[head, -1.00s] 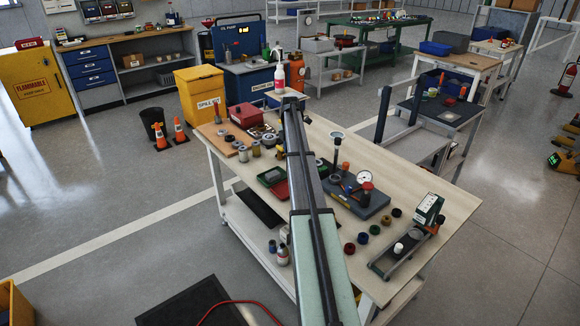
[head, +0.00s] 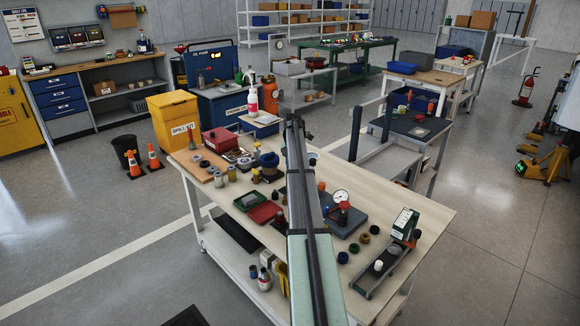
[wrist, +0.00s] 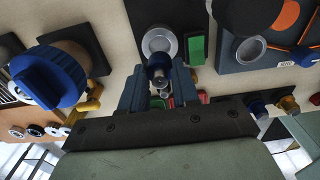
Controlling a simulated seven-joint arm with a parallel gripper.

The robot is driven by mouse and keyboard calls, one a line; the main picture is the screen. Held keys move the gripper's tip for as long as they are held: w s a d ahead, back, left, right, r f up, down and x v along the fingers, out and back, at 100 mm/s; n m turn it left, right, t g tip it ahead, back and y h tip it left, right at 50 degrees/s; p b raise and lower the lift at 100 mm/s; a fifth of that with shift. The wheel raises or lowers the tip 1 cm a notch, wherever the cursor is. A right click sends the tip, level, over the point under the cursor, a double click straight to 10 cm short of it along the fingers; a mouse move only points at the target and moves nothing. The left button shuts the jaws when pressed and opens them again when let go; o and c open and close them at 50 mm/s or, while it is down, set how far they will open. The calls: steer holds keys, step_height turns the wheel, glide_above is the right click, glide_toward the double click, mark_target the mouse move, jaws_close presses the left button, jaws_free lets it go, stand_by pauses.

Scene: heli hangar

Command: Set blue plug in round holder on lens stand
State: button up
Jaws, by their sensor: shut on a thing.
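My gripper (wrist: 158,80) is shut on a small dark blue plug (wrist: 158,64) with a silvery end, between its two fingers in the wrist view. The round holder (wrist: 160,38), a silvery ring with a grey middle, shows just beyond the plug; I cannot tell whether they touch. In the head view my arm covers most of the lens stand, leaving part of its pale ring (head: 313,156) to the right of the arm. The gripper's fingers and the held plug cannot be made out there.
A larger blue cap (wrist: 48,78) stands close on the left in the wrist view; it also shows in the head view (head: 269,159). A dial gauge (head: 341,196) stands on a grey plate right of my arm. Trays, rings and bottles crowd the bench (head: 425,212).

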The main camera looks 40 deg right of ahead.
steer(key=shift+f, duration=2.05)
steer(key=shift+f, duration=0.9)
steer(key=o, duration=1.1)
steer(key=shift+c, duration=0.2)
steer(key=shift+r, duration=0.1)
steer(key=shift+r, duration=3.4)
